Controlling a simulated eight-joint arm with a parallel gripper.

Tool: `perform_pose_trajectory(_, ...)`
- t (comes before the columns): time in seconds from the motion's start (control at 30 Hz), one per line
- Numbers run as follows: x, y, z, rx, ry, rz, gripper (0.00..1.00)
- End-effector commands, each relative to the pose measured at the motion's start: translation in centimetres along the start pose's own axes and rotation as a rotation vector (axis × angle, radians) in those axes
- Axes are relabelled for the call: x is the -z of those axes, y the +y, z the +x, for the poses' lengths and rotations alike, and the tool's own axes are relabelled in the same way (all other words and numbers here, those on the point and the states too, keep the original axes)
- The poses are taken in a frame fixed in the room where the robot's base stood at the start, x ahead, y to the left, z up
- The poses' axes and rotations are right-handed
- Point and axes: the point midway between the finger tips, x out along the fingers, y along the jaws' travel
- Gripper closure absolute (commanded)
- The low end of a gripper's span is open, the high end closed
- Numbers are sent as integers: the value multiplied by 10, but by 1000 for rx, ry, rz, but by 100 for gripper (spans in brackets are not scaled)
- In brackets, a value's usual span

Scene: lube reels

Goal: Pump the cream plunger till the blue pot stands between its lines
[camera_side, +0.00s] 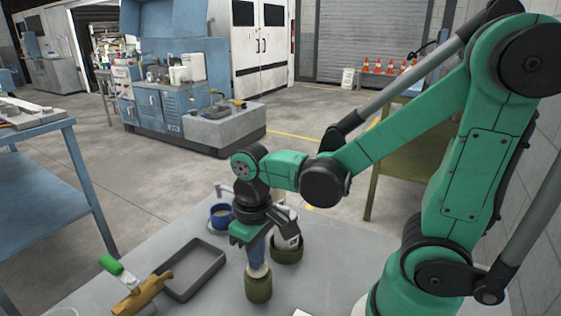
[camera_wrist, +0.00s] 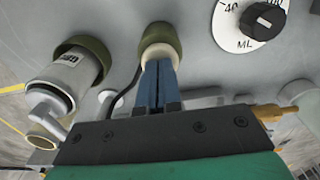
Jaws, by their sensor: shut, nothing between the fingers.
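My gripper (camera_side: 258,262) points down with its blue fingers together. They are above the cream plunger (camera_side: 259,272), which sits in an olive round base (camera_side: 258,289). In the wrist view my fingertips (camera_wrist: 159,63) meet the cream plunger top (camera_wrist: 158,50) inside its olive collar (camera_wrist: 160,32); I cannot tell whether they press on it. The blue pot (camera_side: 221,220) stands upright behind and left of my gripper in the side view. Its lines and level are too small to read.
A labelled white cylinder (camera_wrist: 68,76) stands in a second olive base (camera_side: 287,256). A black-knobbed dial marked ML (camera_wrist: 262,20) is near the plunger.

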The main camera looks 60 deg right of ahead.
Motion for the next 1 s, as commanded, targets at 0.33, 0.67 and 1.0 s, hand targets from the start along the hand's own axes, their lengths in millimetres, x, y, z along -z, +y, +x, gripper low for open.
perform_pose_trajectory(0.33,0,0,-30,0,0,0,100)
perform_pose_trajectory(0.67,0,0,-59,0,0,0,100)
perform_pose_trajectory(1.0,0,0,-72,0,0,0,100)
